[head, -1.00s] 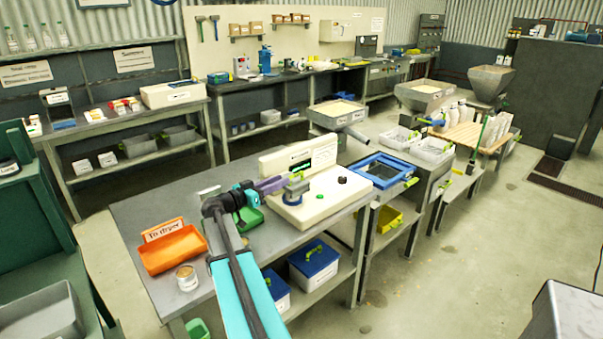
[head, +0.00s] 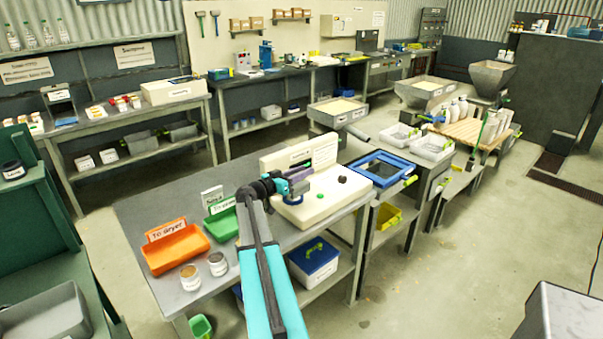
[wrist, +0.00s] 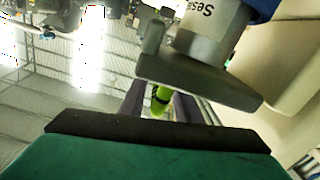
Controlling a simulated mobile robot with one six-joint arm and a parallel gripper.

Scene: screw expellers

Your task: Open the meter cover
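The meter (head: 335,198) is a cream, box-shaped unit with a raised back panel, on the grey bench. A dark round knob is on its top. My gripper (head: 300,178) is over its left part and hides most of the cover area in the head view. In the wrist view a grey cover plate (wrist: 195,80) lies close ahead, beside a grey cylinder (wrist: 205,30) lettered "Sesa". A yellow-green handle (wrist: 161,97) shows between my two purple fingers (wrist: 160,110). I cannot tell whether they grip it.
An orange tray (head: 178,250), a green tray (head: 220,225) and two jars (head: 190,277) stand on the bench left of my arm. A blue-framed tray (head: 382,168) lies right of the meter.

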